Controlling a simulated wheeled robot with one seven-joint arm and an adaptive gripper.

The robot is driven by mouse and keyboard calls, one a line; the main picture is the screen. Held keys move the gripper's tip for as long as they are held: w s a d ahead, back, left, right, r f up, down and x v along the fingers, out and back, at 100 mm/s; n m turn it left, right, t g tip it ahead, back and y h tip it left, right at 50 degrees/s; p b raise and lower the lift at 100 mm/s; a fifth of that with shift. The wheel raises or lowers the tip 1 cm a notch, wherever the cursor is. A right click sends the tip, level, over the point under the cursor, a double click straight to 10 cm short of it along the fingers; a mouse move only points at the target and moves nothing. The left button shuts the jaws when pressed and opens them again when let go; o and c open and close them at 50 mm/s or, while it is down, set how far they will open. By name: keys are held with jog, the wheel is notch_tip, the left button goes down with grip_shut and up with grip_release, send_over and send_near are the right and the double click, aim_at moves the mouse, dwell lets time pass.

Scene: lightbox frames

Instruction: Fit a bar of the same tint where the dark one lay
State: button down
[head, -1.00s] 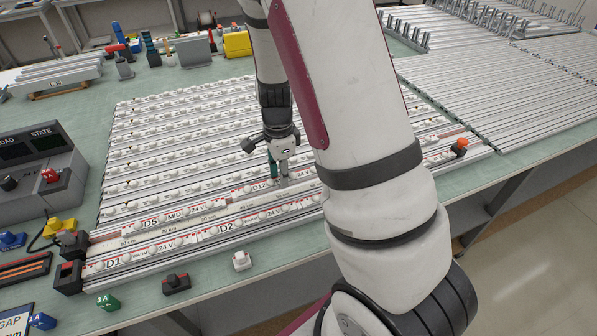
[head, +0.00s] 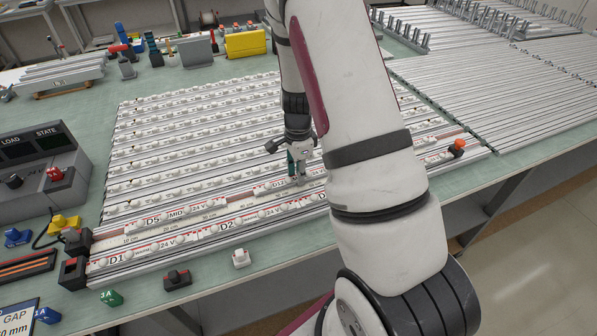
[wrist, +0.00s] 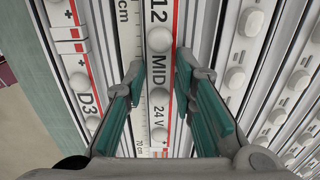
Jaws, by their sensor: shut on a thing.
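My gripper (head: 298,181) is shut on a white bar (head: 268,188) whose label starts D12. In the wrist view the green-padded fingers (wrist: 157,85) flank this bar (wrist: 160,70), which reads "12 MID 24 V". I cannot tell whether it rests on the rail or is just above it. Bars D1 (head: 145,247) and D2 (head: 250,222) lie in the front row. Bar D3 (wrist: 77,83) shows beside the held bar in the wrist view.
Several rows of similar bars (head: 195,130) lie behind. A console (head: 40,165) stands at the left. An orange-topped block (head: 457,147) is at the right end of the rows. My arm hides the right part of the front rows.

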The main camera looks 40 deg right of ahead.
jog(key=shift+f, duration=0.15)
jog(key=c, duration=1.3)
grip_release()
notch_tip(320, 180, up, 12)
jog(key=s+a+r+n+t, duration=0.2)
jog(key=s+a+r+n, duration=0.1)
jog(key=a+r+n, duration=0.5)
jog(key=s+a+r+n+t, duration=0.1)
jog(key=s+a+r+n, duration=0.2)
jog(key=s+r+n, duration=0.1)
jog(key=s+a+r+n+t, duration=0.1)
jog(key=s+a+r+n, duration=0.2)
jog(key=s, duration=0.3)
jog(key=s+a+r+n+t+b, duration=0.1)
jog(key=s+a+r+n, duration=0.3)
jog(key=s+r+n, duration=0.1)
jog(key=shift+s+r+n, duration=0.25)
jog(key=shift+r+n, duration=0.1)
jog(key=shift+n, duration=0.25)
